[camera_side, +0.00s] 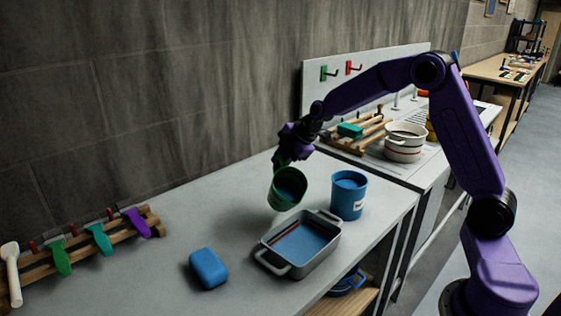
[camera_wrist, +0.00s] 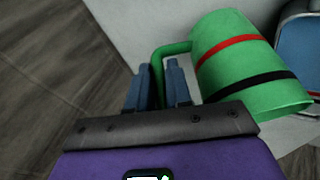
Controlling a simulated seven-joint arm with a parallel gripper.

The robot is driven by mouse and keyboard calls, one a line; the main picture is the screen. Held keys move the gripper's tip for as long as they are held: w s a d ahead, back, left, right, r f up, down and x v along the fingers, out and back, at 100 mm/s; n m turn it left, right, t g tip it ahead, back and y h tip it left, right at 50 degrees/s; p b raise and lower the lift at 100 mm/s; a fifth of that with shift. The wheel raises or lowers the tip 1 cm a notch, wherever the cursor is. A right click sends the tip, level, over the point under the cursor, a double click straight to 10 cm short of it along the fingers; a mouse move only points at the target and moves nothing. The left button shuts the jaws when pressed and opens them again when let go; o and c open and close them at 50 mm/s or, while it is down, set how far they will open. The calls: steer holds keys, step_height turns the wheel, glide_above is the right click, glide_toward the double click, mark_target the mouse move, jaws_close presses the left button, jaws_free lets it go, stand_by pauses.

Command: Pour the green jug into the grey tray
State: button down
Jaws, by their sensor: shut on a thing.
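The green jug (camera_side: 287,202) hangs above the table behind the grey tray, tilted with its mouth facing the side camera and down to the right. In the wrist view the jug (camera_wrist: 250,65) shows a red and a black band. My gripper (camera_side: 287,160) is shut on the jug's handle, which shows between the fingers in the wrist view (camera_wrist: 157,75). The grey tray (camera_side: 318,262) sits on the table, with a handle at each end. Its inside shows a blue surface and a reddish strip. I see no stream between jug and tray.
A blue block (camera_side: 208,268) lies left of the tray. A wooden rack (camera_side: 90,250) with coloured tools is at far left. A white pot (camera_side: 404,148) stands at the back right.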

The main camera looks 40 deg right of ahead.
steer(key=shift+s+r+t, duration=0.2)
steer(key=shift+r+t, duration=0.1)
steer(key=shift+s+a, duration=0.1)
steer(key=shift+s+a+t+h, duration=0.3)
steer(key=shift+s+t, duration=0.25)
steer(key=shift+t, duration=0.05)
steer(key=shift+s+a+r+n+t, duration=0.1)
steer(key=shift+s+r+n+t, duration=0.05)
steer(key=shift+r+n+t, duration=0.2)
steer(key=shift+s, duration=0.1)
steer(key=shift+s+a+r+t, duration=0.15)
steer(key=shift+s+r+t, duration=0.05)
steer(key=shift+r+t, duration=0.3)
steer(key=shift+s+r+h, duration=0.1)
steer(key=shift+h, duration=0.2)
